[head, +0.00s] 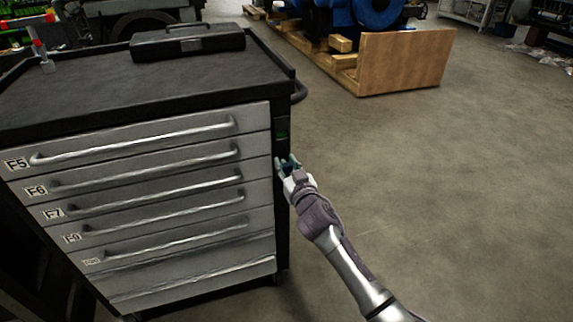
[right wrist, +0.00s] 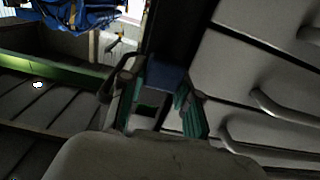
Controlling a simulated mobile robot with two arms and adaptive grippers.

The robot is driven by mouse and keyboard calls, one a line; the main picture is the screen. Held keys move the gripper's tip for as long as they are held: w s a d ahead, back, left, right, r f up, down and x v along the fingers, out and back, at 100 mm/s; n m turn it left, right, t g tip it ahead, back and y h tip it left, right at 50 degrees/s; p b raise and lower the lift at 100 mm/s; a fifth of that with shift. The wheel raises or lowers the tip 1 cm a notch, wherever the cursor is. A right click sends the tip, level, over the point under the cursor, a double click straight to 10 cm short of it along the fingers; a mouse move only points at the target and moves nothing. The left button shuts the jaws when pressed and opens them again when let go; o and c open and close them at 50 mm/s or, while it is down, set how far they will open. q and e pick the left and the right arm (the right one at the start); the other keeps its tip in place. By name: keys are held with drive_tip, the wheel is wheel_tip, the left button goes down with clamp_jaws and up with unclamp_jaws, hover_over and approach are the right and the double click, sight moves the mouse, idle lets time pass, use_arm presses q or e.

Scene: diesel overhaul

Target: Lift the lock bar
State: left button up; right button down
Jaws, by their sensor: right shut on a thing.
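The grey drawer cabinet (head: 150,205) stands at the left in the head view, its drawers shut. The lock bar (head: 281,205) is the dark upright strip along its right front edge, with a small green mark near the top. My right gripper (head: 288,164) is at this edge below the green mark, shut on a small dark blue piece that I take for part of the lock bar. In the right wrist view the blue piece (right wrist: 165,74) lies between the green-padded fingers of my right gripper (right wrist: 163,88). The fingers partly hide it. My left gripper is not in view.
A black case (head: 187,42) and a red and grey tool (head: 42,45) rest on the cabinet top. Drawer handles (head: 140,140) stick out from the front. A wooden crate (head: 400,62) with a blue machine stands behind. The floor at the right is clear.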

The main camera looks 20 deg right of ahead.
drive_tip(key=shift+r, duration=0.45)
drive_tip(key=c, duration=1.1)
unclamp_jaws()
drive_tip(key=o, duration=0.3)
drive_tip(key=shift+f, duration=0.15)
drive_tip(key=s, duration=1.2)
drive_tip(key=shift+d, duration=0.2)
